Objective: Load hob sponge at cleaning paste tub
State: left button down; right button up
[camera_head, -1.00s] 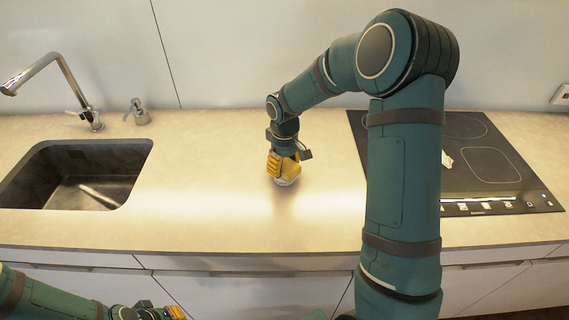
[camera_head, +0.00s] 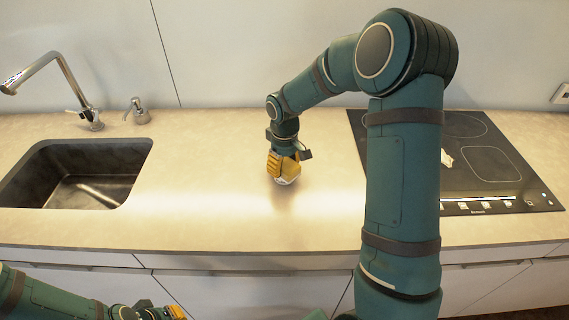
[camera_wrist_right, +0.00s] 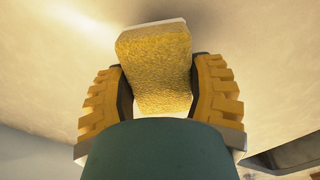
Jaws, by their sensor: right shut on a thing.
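My right gripper (camera_head: 283,168) is low over the counter between sink and hob. In the right wrist view my right gripper (camera_wrist_right: 160,88) is shut on a yellow, rough-faced sponge (camera_wrist_right: 153,60); a pale edge shows at its far end. A small whitish, rounded thing (camera_head: 288,181) shows right under the fingers in the head view. It may be the cleaning paste tub, mostly hidden; I cannot tell whether the sponge touches it. My left gripper (camera_head: 172,313) is at the bottom edge, partly cut off, its jaws unclear.
The black hob (camera_head: 490,165) is at the right, with a small white patch (camera_head: 447,159) on it, partly behind my right arm. The sink (camera_head: 95,185), tap (camera_head: 70,80) and soap dispenser (camera_head: 138,110) are at the left. The counter (camera_head: 200,180) between is clear.

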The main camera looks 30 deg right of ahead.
aim_at(285, 163)
dwell(0.3)
jog(key=shift+r+p, duration=2.5)
jog(key=shift+r, duration=0.95)
